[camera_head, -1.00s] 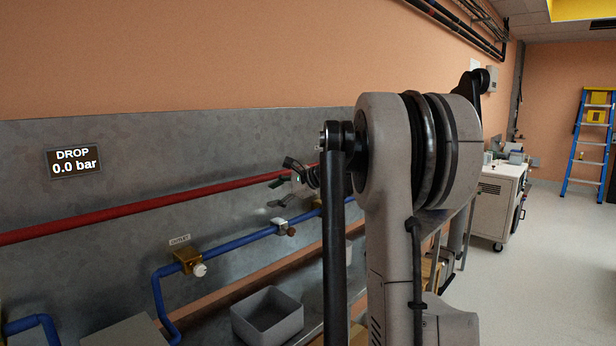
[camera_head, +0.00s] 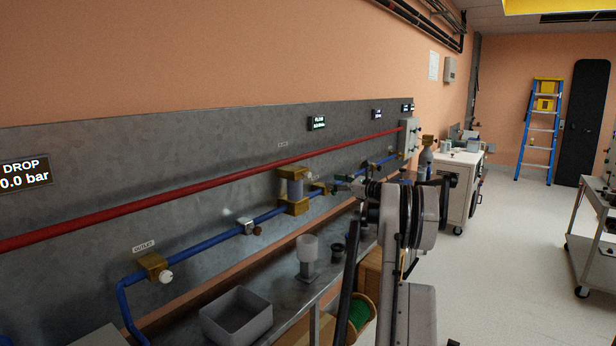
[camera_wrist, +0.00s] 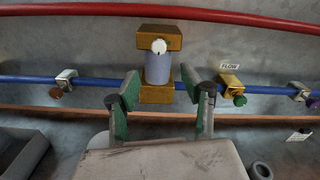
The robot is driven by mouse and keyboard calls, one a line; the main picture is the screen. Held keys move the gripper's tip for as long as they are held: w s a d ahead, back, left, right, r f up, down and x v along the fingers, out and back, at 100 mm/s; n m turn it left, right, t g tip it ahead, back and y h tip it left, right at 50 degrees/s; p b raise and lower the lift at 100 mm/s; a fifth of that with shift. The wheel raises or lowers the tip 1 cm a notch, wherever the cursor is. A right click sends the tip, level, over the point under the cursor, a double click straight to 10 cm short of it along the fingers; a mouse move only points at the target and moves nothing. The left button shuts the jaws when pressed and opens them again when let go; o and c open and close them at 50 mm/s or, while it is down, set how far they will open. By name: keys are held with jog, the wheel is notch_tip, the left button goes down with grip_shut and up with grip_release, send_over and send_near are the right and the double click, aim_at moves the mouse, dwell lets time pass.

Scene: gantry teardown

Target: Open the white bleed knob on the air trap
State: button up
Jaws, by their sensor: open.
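The air trap has a clear bluish body between brass blocks; it stands on the blue pipe in the head view (camera_head: 292,189) and at top centre in the wrist view (camera_wrist: 158,69). Its white bleed knob (camera_wrist: 159,46) sits on the front of the upper brass block. My gripper (camera_wrist: 158,78) is open and empty. In the wrist view its green-padded fingers flank the trap's lower part, below the knob in the picture, and no contact shows. In the head view my gripper is small, right of the trap, and partly hidden by my arm.
A red pipe (camera_head: 220,190) runs above the blue pipe (camera_head: 266,217). A brass outlet valve (camera_head: 153,266) has another white knob. Clamps and a brass fitting (camera_wrist: 229,81) flank the trap. A grey bin (camera_head: 236,315) and a clear-topped cup (camera_head: 307,250) are on the bench below.

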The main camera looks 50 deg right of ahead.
aim_at(310, 176)
jog(key=w+p, duration=0.1)
jog(key=w, duration=1.2)
grip_shut()
